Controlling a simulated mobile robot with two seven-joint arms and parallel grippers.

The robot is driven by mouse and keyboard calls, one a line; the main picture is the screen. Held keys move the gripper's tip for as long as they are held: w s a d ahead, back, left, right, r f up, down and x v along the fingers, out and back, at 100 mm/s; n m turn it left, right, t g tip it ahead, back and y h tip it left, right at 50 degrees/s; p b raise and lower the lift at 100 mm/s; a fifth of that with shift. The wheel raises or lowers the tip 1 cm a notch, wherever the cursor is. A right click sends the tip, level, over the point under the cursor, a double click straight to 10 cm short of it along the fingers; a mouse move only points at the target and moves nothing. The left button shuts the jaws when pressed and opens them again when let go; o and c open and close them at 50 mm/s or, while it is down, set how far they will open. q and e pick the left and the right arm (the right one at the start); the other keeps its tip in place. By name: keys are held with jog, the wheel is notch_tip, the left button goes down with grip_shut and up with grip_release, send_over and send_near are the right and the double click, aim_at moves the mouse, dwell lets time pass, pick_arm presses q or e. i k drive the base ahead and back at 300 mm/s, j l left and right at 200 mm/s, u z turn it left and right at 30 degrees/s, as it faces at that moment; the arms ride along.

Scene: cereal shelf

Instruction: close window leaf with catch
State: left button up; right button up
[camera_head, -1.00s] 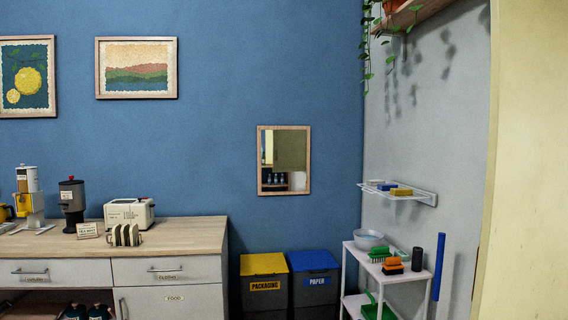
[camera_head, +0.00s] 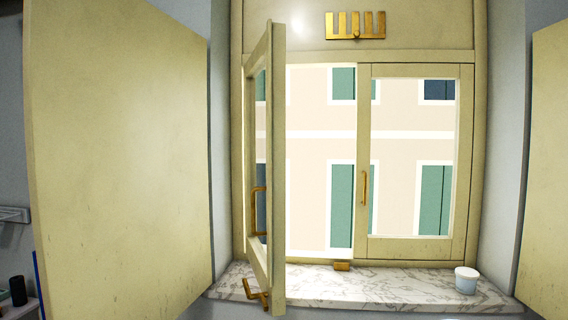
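The left window leaf (camera_head: 278,170) stands open, swung inward into the room and seen nearly edge-on. A brass handle (camera_head: 259,210) is on it. A brass catch piece (camera_head: 257,292) sits at its lower end, just above the marble sill. A small brass block (camera_head: 341,266) is on the bottom of the frame near the middle. The right window leaf (camera_head: 365,215) is shut in its frame, with its own brass handle (camera_head: 364,188). Neither of my grippers shows in the head view.
A marble sill (camera_head: 390,287) runs below the window. A small white tub (camera_head: 466,280) stands on its right end. Large cream panels flank the window, one at left (camera_head: 120,160) and one at right (camera_head: 550,170). A brass comb-shaped fitting (camera_head: 355,25) is above.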

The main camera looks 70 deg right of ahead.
aim_at(269, 267)
jog(key=z, duration=1.95)
